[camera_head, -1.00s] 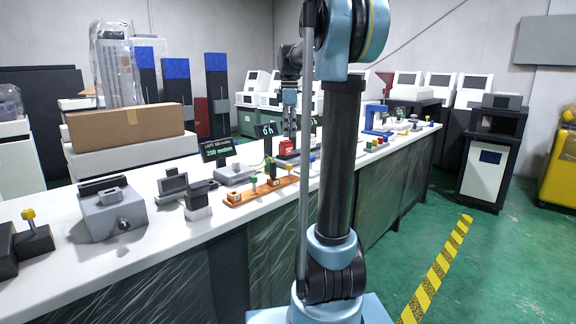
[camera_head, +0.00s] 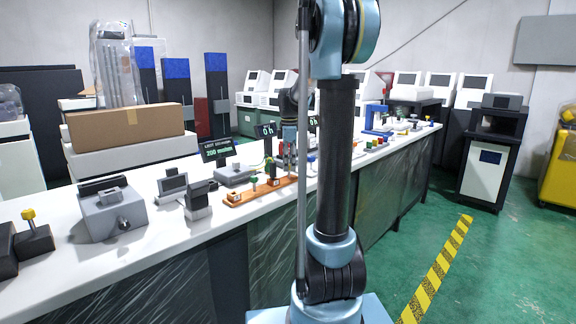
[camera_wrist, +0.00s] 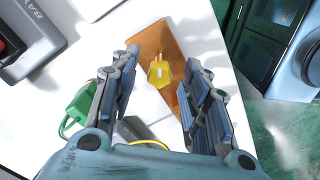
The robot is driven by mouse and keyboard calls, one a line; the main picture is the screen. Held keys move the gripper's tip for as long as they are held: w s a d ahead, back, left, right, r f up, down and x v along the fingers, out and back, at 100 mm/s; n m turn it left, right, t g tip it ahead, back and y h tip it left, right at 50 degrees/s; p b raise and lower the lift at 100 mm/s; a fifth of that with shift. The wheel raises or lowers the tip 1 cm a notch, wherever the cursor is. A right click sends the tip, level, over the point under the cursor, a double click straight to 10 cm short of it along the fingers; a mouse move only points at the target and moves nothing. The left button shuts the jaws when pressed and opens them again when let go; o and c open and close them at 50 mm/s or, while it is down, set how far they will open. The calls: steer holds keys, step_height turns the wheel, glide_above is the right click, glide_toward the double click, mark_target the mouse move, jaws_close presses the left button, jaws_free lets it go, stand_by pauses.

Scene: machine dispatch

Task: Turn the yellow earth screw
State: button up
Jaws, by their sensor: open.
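The yellow earth screw (camera_wrist: 159,73) shows in the wrist view on a brown wooden board (camera_wrist: 150,42). It lies between the two spread fingers of my gripper (camera_wrist: 161,62), with white space on both sides; I see no contact. In the head view the wooden board (camera_head: 237,197) sits on the white bench. My gripper (camera_head: 289,165) points down over the board's right end and hides the yellow screw there. A green screw (camera_head: 254,182) stands on the board's left part.
In the wrist view a green plug-like part (camera_wrist: 80,110) is beside the left finger, with a dark cylinder (camera_wrist: 140,130) near the palm. A grey box (camera_head: 112,212) and another yellow knob (camera_head: 28,214) are at the bench's left.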

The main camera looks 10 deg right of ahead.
jaws_close()
steer(key=shift+a, duration=0.2)
steer(key=shift+d, duration=0.15)
